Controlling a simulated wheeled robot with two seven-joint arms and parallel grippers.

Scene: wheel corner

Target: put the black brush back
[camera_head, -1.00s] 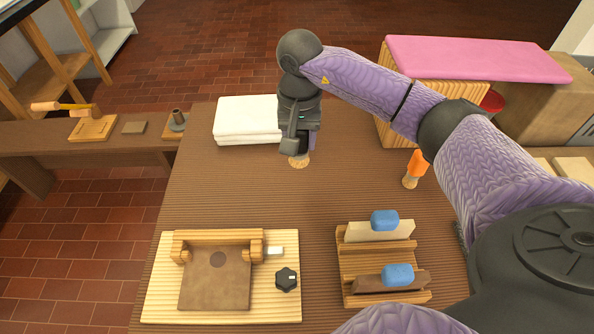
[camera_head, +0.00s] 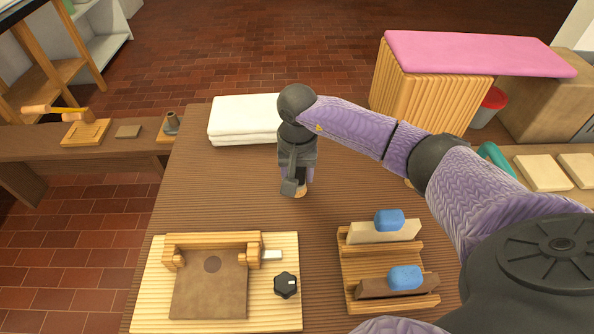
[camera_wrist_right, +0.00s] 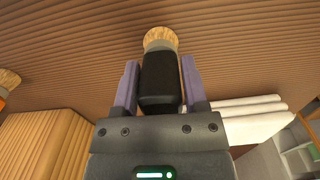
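The black brush (camera_wrist_right: 159,78) has a black handle and pale bristles. It is between the two fingers of my right gripper (camera_wrist_right: 160,88), which are closed on its handle. In the head view my right gripper (camera_head: 297,180) points down over the middle of the table, with the bristles (camera_head: 299,193) showing below it. I cannot tell whether the bristles touch the table. Most of the handle is hidden by the gripper there. My left gripper is not in view.
A rack (camera_head: 350,262) with two blue-handled tools stands front right, and a wooden board with a black knob (camera_head: 286,285) front left. Folded white towels (camera_head: 242,118) lie behind. An orange-handled brush, mostly hidden by my arm, shows at the wrist view's left edge (camera_wrist_right: 8,80).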

